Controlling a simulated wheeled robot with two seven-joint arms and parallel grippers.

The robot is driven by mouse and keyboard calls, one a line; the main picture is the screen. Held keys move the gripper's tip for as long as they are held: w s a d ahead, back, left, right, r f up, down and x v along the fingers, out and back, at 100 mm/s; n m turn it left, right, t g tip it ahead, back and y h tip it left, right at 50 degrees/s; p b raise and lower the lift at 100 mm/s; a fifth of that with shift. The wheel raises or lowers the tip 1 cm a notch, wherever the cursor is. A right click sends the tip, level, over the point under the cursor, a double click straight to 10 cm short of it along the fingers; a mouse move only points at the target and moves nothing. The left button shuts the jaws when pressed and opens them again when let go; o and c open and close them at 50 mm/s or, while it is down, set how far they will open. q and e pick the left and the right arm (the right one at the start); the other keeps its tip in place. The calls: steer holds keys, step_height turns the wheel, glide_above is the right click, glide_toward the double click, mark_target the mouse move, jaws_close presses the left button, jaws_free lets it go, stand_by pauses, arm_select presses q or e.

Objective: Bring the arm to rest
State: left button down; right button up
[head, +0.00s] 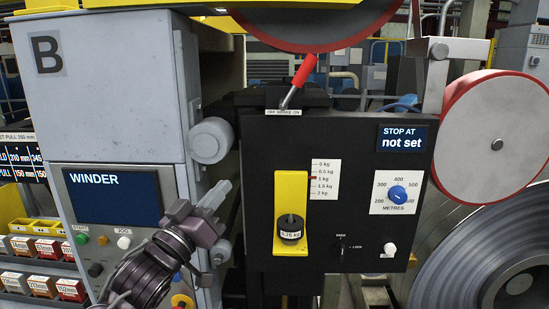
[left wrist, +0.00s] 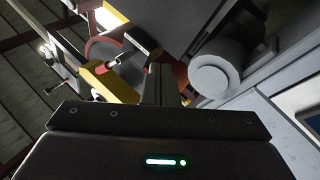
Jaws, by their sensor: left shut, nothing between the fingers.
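My left gripper (head: 218,194) is in front of the gap between the grey winder cabinet (head: 110,120) and the black control panel (head: 258,150). Its fingers are closed together with nothing between them; they also show closed in the left wrist view (left wrist: 160,84). The gripper appears to touch nothing, though its depth is hard to tell. A round grey roller end (head: 209,140) is just above it. My left arm reaches up from the bottom, in front of the cabinet's lower panel. My right gripper is not in view.
The panel carries a red-handled lever (head: 302,72), a yellow bracket (head: 290,188) with a black weight (head: 290,229), and a blue dial (head: 398,192). Its display (head: 403,138) reads "STOP AT not set". A steel coil (head: 490,265) stands right. Small boxes (head: 45,250) sit on shelves left.

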arm_select(q)
steer(key=s+a+f+n+g+y, duration=0.1)
steer(key=s+a+f+g+y, duration=0.15)
steer(key=f, duration=0.55)
steer(key=s+a+f+g+y, duration=0.1)
steer(key=s+f+g+y, duration=0.15)
steer(key=f, duration=0.55)
steer(key=s+a+f+n+g+y, duration=0.15)
steer(key=f+y, duration=0.25)
steer(key=f, duration=0.4)
steer(key=s+a+f+m+g+y, duration=0.1)
steer(key=s+a+f+g, duration=0.1)
steer(key=s+f+g, duration=0.6)
steer(key=s+a+f+m+g+y, duration=0.15)
steer(key=s+f, duration=0.35)
steer(key=s, duration=0.7)
step_height(320, 180, down, 34)
steer(key=s+b, duration=0.2)
steer(key=s+a+f+g+b, duration=0.1)
steer(key=s+a+f, duration=0.1)
steer(key=s+f, duration=0.6)
steer(key=s+a+f+g+b, duration=0.1)
steer(key=s+a+f, duration=0.1)
steer(key=s+f, duration=0.7)
steer(key=shift+s+f, duration=0.3)
steer(key=shift+s, duration=0.7)
